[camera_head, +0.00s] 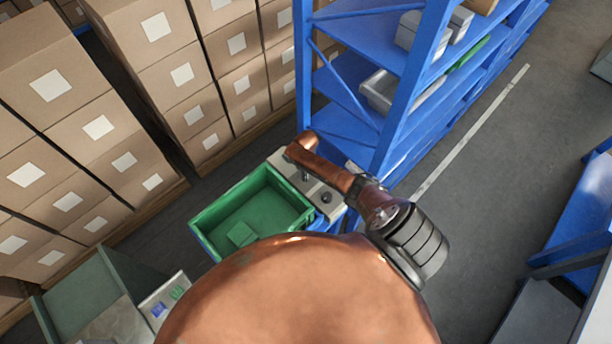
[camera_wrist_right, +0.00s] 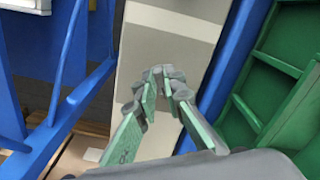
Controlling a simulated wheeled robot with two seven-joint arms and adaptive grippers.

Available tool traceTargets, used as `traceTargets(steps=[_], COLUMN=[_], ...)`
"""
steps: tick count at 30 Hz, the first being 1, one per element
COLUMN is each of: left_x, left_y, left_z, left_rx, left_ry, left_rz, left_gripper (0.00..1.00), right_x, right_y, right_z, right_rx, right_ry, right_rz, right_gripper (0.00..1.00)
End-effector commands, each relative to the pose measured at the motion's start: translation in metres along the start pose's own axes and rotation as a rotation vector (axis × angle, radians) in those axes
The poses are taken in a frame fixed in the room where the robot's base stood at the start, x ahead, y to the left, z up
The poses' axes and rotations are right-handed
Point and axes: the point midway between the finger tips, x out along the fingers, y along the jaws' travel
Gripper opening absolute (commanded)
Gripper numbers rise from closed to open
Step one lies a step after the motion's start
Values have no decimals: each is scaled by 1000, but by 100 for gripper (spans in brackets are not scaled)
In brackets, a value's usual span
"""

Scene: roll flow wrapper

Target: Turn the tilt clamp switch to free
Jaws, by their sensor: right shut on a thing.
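My right arm reaches over a pale control panel (camera_head: 338,206) beside a green bin in the head view. My right gripper (camera_head: 304,174) is small and mostly covered by my arm there. In the right wrist view, my right gripper (camera_wrist_right: 167,86) has its fingertips close together over the pale panel (camera_wrist_right: 165,50). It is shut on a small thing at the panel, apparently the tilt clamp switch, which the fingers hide. I cannot read the switch's position. A dark round knob (camera_head: 326,198) stands on the panel near the gripper. My left gripper does not show.
The green bin (camera_head: 207,214) adjoins the panel on its left and shows at the right of the wrist view (camera_wrist_right: 285,62). A blue shelf rack (camera_head: 398,100) stands close behind the panel. Stacked cartons (camera_head: 100,128) fill the left. Grey floor (camera_head: 490,190) is open at right.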

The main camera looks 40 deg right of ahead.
Motion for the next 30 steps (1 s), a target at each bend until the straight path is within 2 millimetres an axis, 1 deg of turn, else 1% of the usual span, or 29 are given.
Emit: traceTargets(steps=[6, 17, 18, 24, 26, 30], left_x=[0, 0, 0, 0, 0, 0], left_y=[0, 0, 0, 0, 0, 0], left_z=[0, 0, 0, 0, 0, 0], left_rx=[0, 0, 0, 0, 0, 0], left_ry=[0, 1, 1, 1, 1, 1], left_rz=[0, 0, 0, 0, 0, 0], left_gripper=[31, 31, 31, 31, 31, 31], right_x=[0, 0, 0, 0, 0, 0], right_y=[-1, -1, -1, 0, 0, 0], right_z=[-1, -2, -2, -1, -1, -1], right_rx=[-35, -39, -39, -38, -38, -38], right_ry=[3, 3, 3, 2, 2, 1], right_rz=[-1, -1, -1, -1, -1, 0], right_gripper=[0, 0, 10, 24, 27, 27])
